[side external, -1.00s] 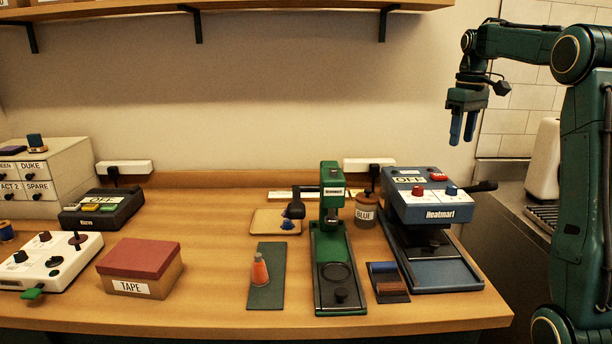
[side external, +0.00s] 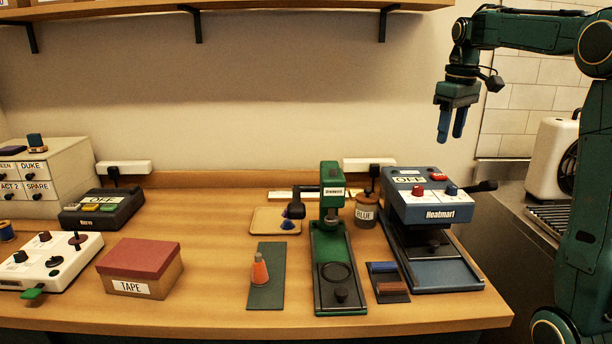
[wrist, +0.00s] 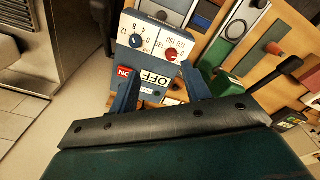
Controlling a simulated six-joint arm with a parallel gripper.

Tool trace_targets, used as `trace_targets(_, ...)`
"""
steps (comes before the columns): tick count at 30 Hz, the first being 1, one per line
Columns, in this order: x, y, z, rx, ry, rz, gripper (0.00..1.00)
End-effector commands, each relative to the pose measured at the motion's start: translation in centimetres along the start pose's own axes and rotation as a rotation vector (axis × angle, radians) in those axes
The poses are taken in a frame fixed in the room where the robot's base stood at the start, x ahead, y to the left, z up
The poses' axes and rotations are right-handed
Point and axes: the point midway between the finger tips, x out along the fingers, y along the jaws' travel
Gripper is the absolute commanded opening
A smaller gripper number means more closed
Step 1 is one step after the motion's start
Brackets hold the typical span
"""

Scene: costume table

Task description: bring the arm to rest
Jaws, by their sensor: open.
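My gripper (side external: 451,124) hangs in the air at the upper right in the side view, above and behind the blue heat press, well clear of it. Its two blue fingers point down and stand apart with nothing between them. In the wrist view my gripper (wrist: 160,95) shows its fingers spread, with the blue press beyond them. The blue press (side external: 428,206), labelled "Heatmari" or similar, stands at the table's right end. Its sign reads OFF, and its dials and red ON button (wrist: 124,72) show in the wrist view.
A green press (side external: 331,240) stands left of the blue one, with a jar (side external: 366,212) labelled BLUE behind. An orange cone-shaped spool (side external: 260,270) stands on a dark green strip. A TAPE box (side external: 140,268) and drawers (side external: 50,175) are further left. A shelf (side external: 250,4) runs above.

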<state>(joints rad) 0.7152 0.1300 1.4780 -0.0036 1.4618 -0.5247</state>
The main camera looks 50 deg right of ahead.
Motion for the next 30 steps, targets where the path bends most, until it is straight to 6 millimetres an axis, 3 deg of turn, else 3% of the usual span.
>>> trace_targets(6,-0.6,-6.9,1.8,-0.042,0.078,0.023,0.48)
trace_targets(15,0.3,-14.6,6.1,-0.089,0.195,0.025,0.48)
trace_targets(24,2.8,-20.2,11.7,-0.133,0.313,-0.01,0.48)
trace_targets(30,5.2,-22.7,15.3,-0.159,0.383,-0.049,0.48)
